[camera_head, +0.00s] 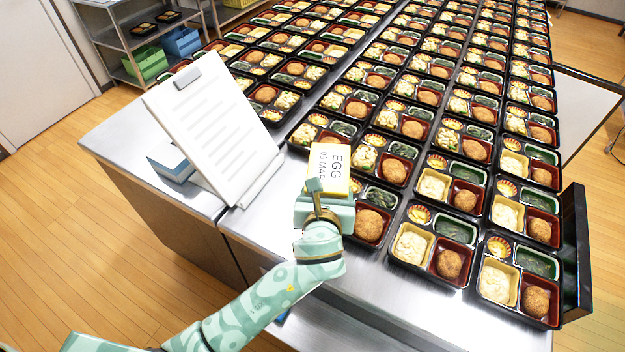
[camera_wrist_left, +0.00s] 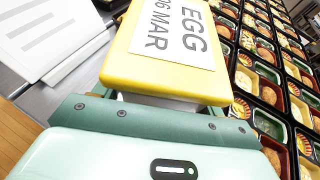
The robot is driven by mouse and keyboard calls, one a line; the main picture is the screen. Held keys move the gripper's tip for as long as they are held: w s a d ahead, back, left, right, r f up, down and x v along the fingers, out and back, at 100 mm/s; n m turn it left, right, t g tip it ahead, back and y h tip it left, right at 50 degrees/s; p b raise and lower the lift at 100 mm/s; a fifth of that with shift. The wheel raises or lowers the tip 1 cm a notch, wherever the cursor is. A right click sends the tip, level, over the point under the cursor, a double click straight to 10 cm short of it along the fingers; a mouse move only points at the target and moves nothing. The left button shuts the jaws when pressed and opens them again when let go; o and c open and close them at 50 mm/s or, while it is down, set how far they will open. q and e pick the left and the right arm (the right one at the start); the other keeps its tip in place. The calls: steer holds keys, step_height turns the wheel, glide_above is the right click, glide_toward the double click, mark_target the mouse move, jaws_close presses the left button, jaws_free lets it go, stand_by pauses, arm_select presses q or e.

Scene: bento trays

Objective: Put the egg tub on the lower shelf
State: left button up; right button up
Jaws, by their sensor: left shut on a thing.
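The egg tub (camera_head: 329,165) has a yellow lid with a white label reading EGG 06 MAR. It is above the steel table, beside the nearest bento trays. My left gripper (camera_head: 325,199) is shut on its near side; the tub's yellow lid (camera_wrist_left: 130,75) fills the middle of the left wrist view, with the fingers mostly hidden under it. I cannot tell whether the tub touches the table. A steel rack (camera_head: 131,42) stands at the back left with shelves one above another. I cannot tell whether its lower level is the named shelf. My right gripper is out of view.
Rows of filled bento trays (camera_head: 449,262) cover the right of the table. A clipboard (camera_head: 215,125) leans on a stand left of the tub, with a blue box (camera_head: 170,163) behind it. A green crate (camera_head: 147,63) and a blue crate (camera_head: 181,42) sit low on the rack.

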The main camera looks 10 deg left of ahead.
arm_select(q)
steer(key=w+a+f+b, duration=0.2)
steer(key=w+a+f, duration=0.2)
steer(key=a, duration=0.3)
steer(key=b, duration=0.2)
glide_above(286, 203)
steer(key=f, duration=0.5)
steer(key=shift+d, duration=0.2)
steer(key=f, duration=0.1)
steer(key=f+b, duration=0.2)
steer(key=f, duration=0.1)
steer(key=shift+w+a, duration=0.1)
steer(key=shift+a, duration=0.2)
steer(key=shift+r, duration=0.15)
steer(key=o, duration=1.2)
